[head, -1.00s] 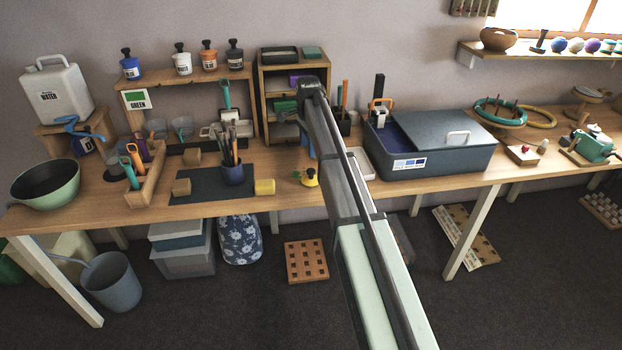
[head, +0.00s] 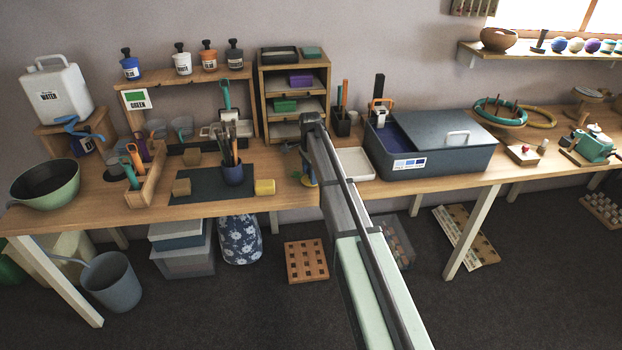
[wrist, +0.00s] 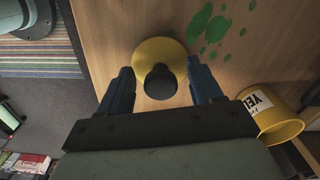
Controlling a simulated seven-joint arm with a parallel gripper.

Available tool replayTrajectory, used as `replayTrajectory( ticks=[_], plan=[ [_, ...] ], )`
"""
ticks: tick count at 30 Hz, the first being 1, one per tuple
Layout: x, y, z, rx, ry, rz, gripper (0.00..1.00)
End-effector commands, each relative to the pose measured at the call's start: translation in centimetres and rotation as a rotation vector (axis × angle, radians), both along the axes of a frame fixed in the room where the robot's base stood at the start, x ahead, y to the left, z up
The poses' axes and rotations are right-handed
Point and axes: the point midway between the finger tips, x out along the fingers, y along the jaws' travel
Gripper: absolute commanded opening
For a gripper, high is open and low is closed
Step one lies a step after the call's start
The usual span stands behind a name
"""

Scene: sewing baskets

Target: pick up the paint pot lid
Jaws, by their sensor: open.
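The paint pot lid is a yellow disc (wrist: 146,88) with a black knob, lying on the wooden bench in the wrist view. In the head view only a bit of its yellow edge (head: 309,183) shows behind my arm. My gripper (wrist: 161,68) is open, with one dark blue finger on each side of the knob, over the disc. The knob sits between the fingers with a gap on both sides. I cannot tell the exact height of the fingertips above the disc.
A yellow pot (wrist: 275,117) lies on its side close to the right finger; it also shows in the head view (head: 265,187). A brush pot (head: 232,174) stands to its left. A white tray (head: 356,163) lies right of my arm. The bench's front edge is near.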

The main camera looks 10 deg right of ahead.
Motion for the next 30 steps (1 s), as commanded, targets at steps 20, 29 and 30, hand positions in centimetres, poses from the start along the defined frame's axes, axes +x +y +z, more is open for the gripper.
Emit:
replayTrajectory(
  ticks=[20,29,30],
  plan=[
    [0.02,0.01,-0.57,0.000,-0.001,0.000,0.28],
    [0.01,0.02,-0.57,0.000,-0.001,0.001,0.06],
    [0.01,0.02,-0.57,0.000,-0.001,0.001,0.06]
  ],
)
